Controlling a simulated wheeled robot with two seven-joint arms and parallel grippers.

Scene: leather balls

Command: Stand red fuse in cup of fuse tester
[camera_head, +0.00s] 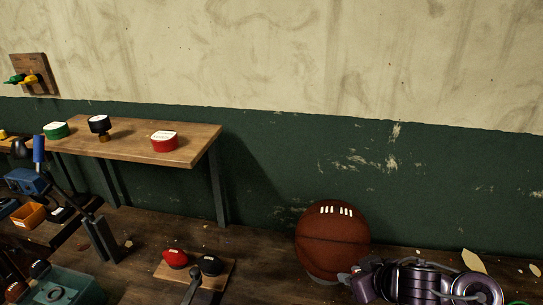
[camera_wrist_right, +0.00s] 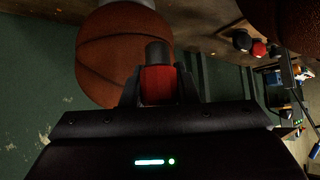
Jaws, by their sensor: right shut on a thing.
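The red fuse (camera_wrist_right: 158,84), a red cylinder with a dark grey end, is between the fingers of my right gripper (camera_wrist_right: 160,88) in the right wrist view. The gripper is shut on it. In the head view my right gripper (camera_head: 352,284) is low, in front of the brown ball, and the fuse cannot be made out there. A teal box with a round ring on top (camera_head: 58,292) is at the bottom left; it may be the fuse tester, but I cannot tell for sure. My left gripper is not in view.
A brown leather ball (camera_head: 332,240) is just behind my right gripper. A wooden board (camera_head: 215,272) with red and black knobs and a lever lies left of it. A wooden shelf (camera_head: 130,142) holds green, black and red items. A blue-handled lever (camera_head: 39,150) rises at left.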

